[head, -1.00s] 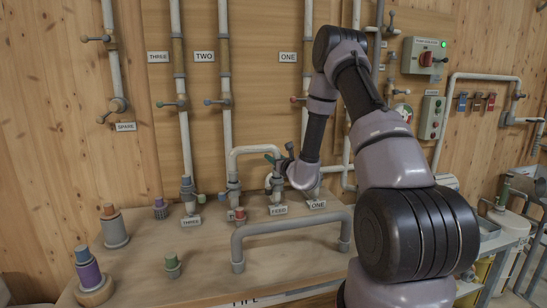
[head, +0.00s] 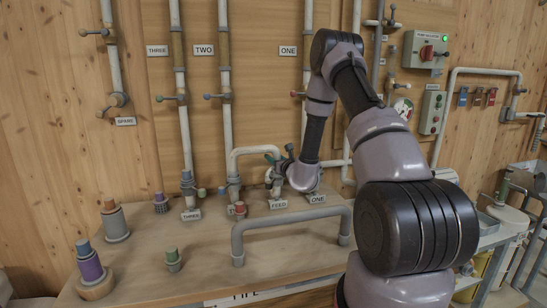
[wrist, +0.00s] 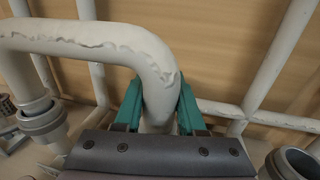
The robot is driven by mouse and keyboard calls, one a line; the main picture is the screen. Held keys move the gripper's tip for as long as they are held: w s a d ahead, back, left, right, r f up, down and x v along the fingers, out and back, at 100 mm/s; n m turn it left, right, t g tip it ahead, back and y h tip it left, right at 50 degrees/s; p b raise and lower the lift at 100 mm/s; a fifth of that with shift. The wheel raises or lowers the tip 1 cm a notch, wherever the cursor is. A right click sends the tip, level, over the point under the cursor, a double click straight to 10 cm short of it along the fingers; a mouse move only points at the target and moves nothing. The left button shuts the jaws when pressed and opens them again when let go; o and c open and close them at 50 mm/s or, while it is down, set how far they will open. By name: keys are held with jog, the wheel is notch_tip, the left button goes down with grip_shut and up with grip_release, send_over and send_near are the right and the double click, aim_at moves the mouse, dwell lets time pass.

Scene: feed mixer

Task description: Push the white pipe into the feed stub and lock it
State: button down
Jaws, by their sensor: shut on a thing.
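The white pipe (head: 252,151) is an upside-down U with chipped paint; its bend also shows in the wrist view (wrist: 95,38). My gripper (wrist: 160,105) is shut on its right leg, one teal finger on each side. In the head view my gripper (head: 272,162) is small, beside the upper part of that leg. The left leg goes down into a grey collar (wrist: 40,120). The right leg stands over the feed stub (head: 277,191), behind the FEED label (head: 278,204). My gripper body hides the leg's lower end in the wrist view, so its seating cannot be told.
A grey U-shaped pipe (head: 290,221) stands in front on the bench. Capped stubs (head: 114,222) stand at left. Vertical pipes with valve handles run up the wooden wall behind. An open grey socket (wrist: 292,163) is at lower right.

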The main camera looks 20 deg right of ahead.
aim_at(271, 182)
jog(key=shift+f, duration=0.45)
jog(key=shift+c, duration=2.1)
grip_release()
jog(key=shift+s, duration=0.1)
jog(key=s+d, duration=0.1)
jog(key=s, duration=0.6)
jog(key=shift+d, duration=0.25)
jog(key=shift+s, duration=0.1)
